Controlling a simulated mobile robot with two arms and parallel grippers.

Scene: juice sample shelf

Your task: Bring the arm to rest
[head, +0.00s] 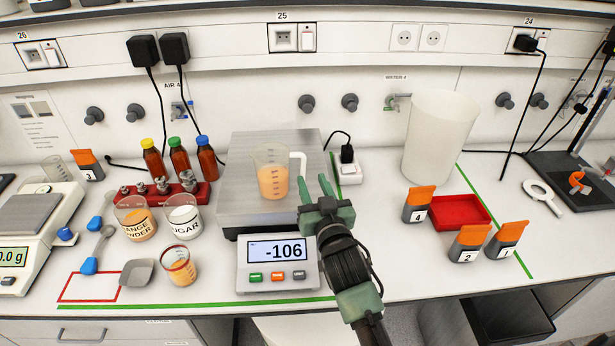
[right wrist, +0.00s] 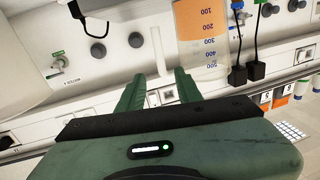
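My right gripper (head: 315,184) is just to the right of and in front of a clear beaker (head: 272,178). In the right wrist view its two fingers (right wrist: 157,88) are apart with nothing gripped between them. The beaker holds orange liquid, has a white handle (head: 299,160) at its right, and stands upright on the steel plate of a large scale (head: 235,210). The beaker also shows in the right wrist view (right wrist: 200,45), above and to the right of the fingers. The scale display (head: 278,251) reads -106. My left gripper is in neither view.
Left of the scale are an orange powder beaker (head: 134,222), a sugar beaker (head: 183,222), a small orange cup (head: 179,265) and bottles in a red rack (head: 178,192). At right are a tall white container (head: 440,135), a red tray (head: 462,212) and numbered orange-topped containers (head: 471,242).

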